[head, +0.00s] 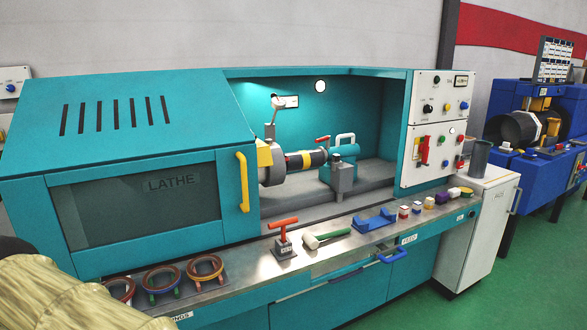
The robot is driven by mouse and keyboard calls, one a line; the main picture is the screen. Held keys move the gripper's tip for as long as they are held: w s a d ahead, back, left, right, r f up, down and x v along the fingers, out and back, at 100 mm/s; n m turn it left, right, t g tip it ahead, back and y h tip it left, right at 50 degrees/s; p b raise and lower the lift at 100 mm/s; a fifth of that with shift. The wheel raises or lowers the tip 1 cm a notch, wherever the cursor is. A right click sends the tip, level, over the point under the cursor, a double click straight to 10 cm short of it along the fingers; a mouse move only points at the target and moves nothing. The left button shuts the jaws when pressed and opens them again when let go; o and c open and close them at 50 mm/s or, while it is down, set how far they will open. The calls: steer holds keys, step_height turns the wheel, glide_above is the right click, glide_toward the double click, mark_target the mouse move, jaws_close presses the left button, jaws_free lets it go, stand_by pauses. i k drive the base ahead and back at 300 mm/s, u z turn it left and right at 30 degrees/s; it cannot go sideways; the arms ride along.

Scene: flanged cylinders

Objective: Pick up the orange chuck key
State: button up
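The orange chuck key (283,223) stands upright on the lathe's front ledge, left of the middle. Its T-shaped handle is at the top, and its lower end is in a small grey block (284,249). Nothing touches its handle. My gripper is not in view. A beige, ribbed sleeve that appears to be part of my arm fills the lower left corner, well to the left of the key.
Several ring-shaped parts (206,266) stand left of the key. A green-handled mallet (326,238) lies close on its right, then a blue cradle (374,221) and small coloured blocks. The teal lathe (130,130) rises behind; its yellow door handle (243,181) projects near the key.

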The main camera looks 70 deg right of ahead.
mark_target(281, 224)
steer(key=k, duration=0.55)
steer(key=z, duration=2)
steer(key=i, duration=0.5)
steer(key=z, duration=0.05)
